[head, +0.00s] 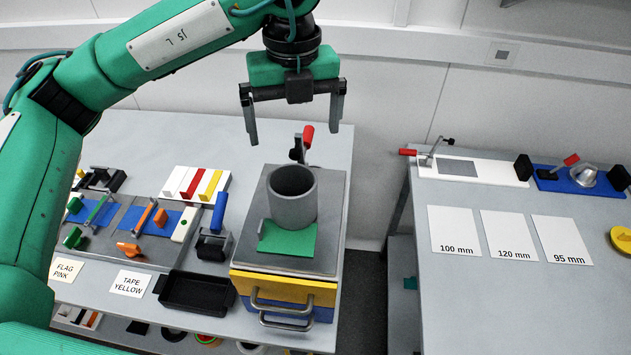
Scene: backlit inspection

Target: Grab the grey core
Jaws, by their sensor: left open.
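The grey core (293,212) is a hollow cylinder standing upright, its open end up. It stands on the grey top plate (330,215) of a box with yellow and blue fronts, at the edge of a green pad (288,240). My left gripper (293,133) is open and empty, pointing down above and apart from the core. Its two fingers are spread wide, one to each side of the core in the picture. My right gripper is not in view.
A red-handled clamp (306,140) stands at the plate's back, just behind the core. A blue-handled tool (217,222) and a black tray (195,291) are to the left. A gap separates this table from the right table (470,300), which holds white cards.

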